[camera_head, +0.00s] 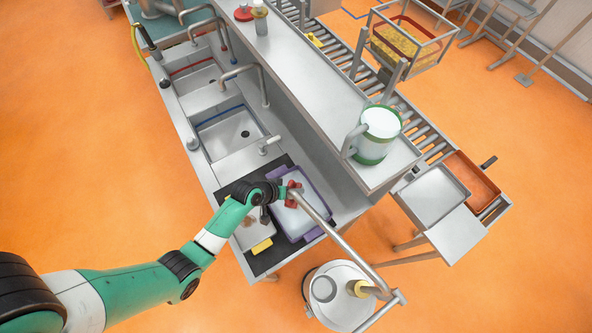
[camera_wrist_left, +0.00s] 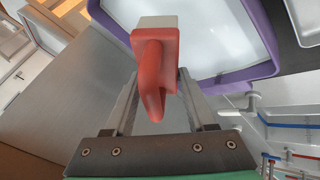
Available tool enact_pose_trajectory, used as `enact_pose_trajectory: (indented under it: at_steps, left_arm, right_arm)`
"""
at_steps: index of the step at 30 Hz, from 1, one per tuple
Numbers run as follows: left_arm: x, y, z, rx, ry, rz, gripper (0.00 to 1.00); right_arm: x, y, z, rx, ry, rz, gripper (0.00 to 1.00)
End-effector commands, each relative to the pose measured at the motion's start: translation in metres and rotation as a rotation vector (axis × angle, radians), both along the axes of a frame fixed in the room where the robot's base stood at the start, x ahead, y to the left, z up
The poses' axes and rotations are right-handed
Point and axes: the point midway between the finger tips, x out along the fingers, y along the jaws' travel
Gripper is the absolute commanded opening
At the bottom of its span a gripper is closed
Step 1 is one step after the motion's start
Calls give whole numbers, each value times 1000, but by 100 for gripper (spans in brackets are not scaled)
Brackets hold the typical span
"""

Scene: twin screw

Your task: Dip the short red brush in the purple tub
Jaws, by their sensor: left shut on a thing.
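The short red brush (camera_wrist_left: 157,75) is between the fingers of my left gripper (camera_wrist_left: 158,98), which is shut on it. Its red handle faces the wrist camera and a pale block is at its far end. The tub has a purple rim and pale contents. In the wrist view, the purple rim (camera_wrist_left: 262,72) lies beyond and right of the brush. Contact with the contents cannot be told. My right gripper is not in view.
A dark mat (camera_head: 262,262) lies under the tub, with a grey tray (camera_head: 247,232) and a yellow item (camera_head: 262,246) on the left. A metal pipe (camera_head: 345,246) crosses near the tub. Sink basins (camera_head: 230,133) lie behind; a green-banded jug (camera_head: 378,136) stands on the upper shelf.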

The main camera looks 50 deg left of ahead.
Motion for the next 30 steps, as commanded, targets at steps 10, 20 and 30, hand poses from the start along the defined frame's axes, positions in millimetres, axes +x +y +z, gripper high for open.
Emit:
enact_pose_trajectory:
  at_steps: [10, 20, 30]
  left_arm:
    - [0, 0, -46, -1, 0, -1, 11]
    - [1, 0, -64, 0, -1, -1, 11]
    - [1, -1, -64, 0, -1, -1, 11]
  right_arm:
    - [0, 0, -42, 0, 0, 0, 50]
    - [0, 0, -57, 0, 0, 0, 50]
    - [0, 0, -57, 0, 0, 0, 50]
